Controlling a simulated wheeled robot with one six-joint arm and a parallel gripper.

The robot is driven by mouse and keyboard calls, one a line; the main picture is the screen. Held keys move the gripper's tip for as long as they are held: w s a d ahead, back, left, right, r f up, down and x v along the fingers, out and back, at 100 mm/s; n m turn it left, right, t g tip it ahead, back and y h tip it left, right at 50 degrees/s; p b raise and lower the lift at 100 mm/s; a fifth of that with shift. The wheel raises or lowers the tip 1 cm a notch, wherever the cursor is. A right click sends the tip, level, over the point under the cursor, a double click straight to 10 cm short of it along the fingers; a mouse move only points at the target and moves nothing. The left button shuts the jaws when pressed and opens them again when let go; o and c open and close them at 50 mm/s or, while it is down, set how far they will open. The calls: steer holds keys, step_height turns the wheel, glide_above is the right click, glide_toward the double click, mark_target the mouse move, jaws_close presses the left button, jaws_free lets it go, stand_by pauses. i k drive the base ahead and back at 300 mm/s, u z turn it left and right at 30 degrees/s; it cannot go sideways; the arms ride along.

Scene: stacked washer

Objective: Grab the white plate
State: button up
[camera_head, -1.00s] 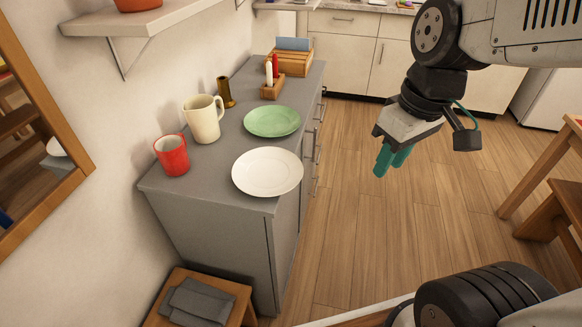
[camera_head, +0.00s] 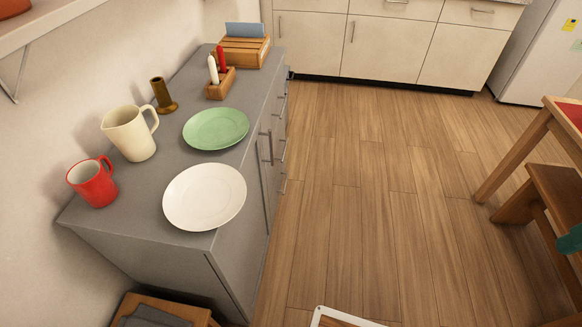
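The white plate (camera_head: 204,197) lies flat on the grey cabinet top (camera_head: 165,243), near its front right corner. It is empty and nothing touches it.
A green plate (camera_head: 216,129) lies just behind the white one. A cream pitcher (camera_head: 130,134) and a red mug (camera_head: 93,183) stand to the left. A low wooden stool (camera_head: 135,303) is in front of the cabinet.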

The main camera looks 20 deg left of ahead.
mark_target(202, 198)
steer(key=z, duration=0.7)
steer(key=k, duration=0.85)
steer(key=u, duration=0.6)
